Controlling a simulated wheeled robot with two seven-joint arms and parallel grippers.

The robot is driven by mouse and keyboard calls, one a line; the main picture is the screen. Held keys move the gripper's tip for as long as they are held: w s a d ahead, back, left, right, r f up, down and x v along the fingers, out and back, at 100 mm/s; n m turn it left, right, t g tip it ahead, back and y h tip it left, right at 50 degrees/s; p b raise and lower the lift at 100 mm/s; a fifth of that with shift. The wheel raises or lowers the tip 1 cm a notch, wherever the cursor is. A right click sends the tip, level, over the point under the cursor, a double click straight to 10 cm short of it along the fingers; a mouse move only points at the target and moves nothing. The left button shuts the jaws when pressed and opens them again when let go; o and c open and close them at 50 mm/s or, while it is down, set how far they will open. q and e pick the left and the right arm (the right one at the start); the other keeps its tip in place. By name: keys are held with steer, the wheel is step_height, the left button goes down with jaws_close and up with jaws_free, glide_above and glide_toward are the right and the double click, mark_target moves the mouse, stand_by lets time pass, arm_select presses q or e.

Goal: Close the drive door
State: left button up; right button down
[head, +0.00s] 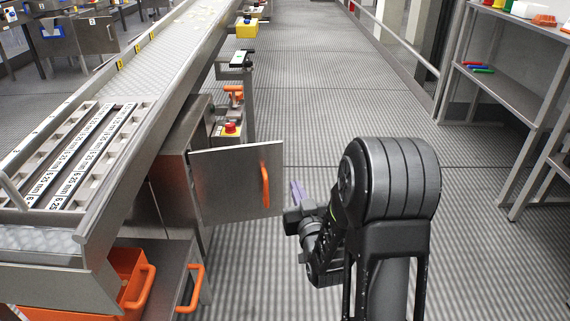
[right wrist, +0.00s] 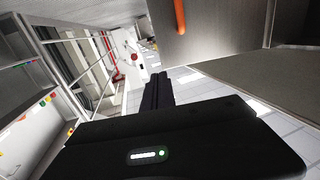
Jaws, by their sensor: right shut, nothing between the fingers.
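The drive door (head: 228,182) is a grey steel panel with an upright orange handle (head: 265,184). It stands open, swung out to the right from the cabinet (head: 178,190) under the conveyor. My right gripper (head: 297,192) is shut and empty, just to the right of the door's free edge, with a visible gap. In the right wrist view the closed fingers (right wrist: 157,90) point toward the door (right wrist: 225,28), whose orange handle (right wrist: 180,15) shows at the top. My left gripper is not in view.
A lower steel door or drawer with an orange handle (head: 190,288) and an orange bin (head: 130,280) sit below the conveyor (head: 150,70). A red button box (head: 230,130) is behind the door. Shelves (head: 495,85) stand at right. The grated floor between is clear.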

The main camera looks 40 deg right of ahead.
steer(key=shift+w, duration=0.1)
steer(key=b+x, duration=0.4)
steer(key=x, duration=1)
